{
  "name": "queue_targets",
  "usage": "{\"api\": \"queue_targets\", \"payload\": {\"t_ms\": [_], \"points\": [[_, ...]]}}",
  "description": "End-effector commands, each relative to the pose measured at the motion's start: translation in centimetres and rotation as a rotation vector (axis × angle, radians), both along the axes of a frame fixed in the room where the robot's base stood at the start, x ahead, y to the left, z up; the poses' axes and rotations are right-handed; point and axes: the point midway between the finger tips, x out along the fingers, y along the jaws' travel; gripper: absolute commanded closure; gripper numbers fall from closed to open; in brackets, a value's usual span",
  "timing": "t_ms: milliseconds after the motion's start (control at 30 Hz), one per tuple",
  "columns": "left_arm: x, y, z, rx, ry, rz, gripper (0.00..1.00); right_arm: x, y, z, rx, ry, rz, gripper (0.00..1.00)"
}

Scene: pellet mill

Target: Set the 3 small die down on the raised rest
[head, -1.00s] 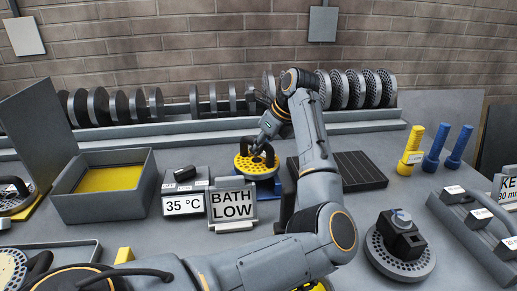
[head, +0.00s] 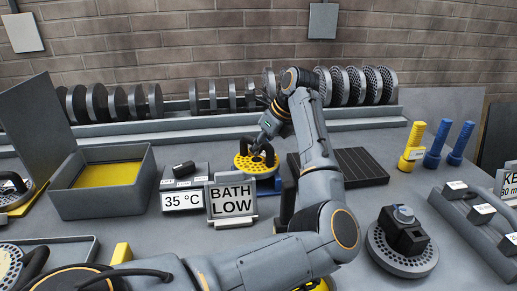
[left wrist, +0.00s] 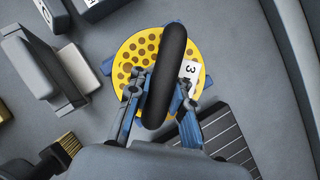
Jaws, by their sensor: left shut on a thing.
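The small die 3 is a yellow round plate with many holes (head: 243,162) and a black arched handle; a white tag reading 3 shows in the left wrist view (left wrist: 189,70). My left gripper (head: 264,148) is shut on its handle (left wrist: 166,62) from above. The plate looks about level. Blue parts of the raised rest (head: 268,186) show under and around it, mostly hidden by the plate and the sign in front. I cannot tell whether the plate touches the rest. My right gripper is not in view.
A BATH LOW sign (head: 232,201) stands just in front, with a 35 °C box (head: 183,201) left of it. A dark ribbed pad (head: 357,167) lies to the right. A grey bin (head: 107,204) stands left. A row of dies lines the back.

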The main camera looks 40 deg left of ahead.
Motion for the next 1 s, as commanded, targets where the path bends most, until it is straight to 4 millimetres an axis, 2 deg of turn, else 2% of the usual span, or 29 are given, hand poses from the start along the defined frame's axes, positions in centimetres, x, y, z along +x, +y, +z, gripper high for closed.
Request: {"api": "queue_targets", "payload": {"t_ms": [300,333,467,700,933,1000], "points": [[0.02,0.08,0.21,0.005,-0.004,0.001,1.0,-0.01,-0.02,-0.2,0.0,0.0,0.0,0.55],[0.02,0.07,0.21,0.005,-0.004,0.001,0.79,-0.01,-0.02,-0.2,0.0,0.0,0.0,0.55],[0.01,0.06,0.12,0.004,-0.002,0.001,0.53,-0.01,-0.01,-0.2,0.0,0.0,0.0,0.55],[-0.03,-0.05,-0.38,-0.003,0.004,-0.001,0.51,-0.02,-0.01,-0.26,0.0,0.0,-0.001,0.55],[-0.02,-0.02,-0.26,-0.002,0.002,-0.001,0.04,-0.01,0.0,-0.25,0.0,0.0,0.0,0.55],[-0.01,-0.02,-0.22,-0.001,0.001,0.0,0.0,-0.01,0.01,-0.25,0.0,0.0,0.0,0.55]]}}
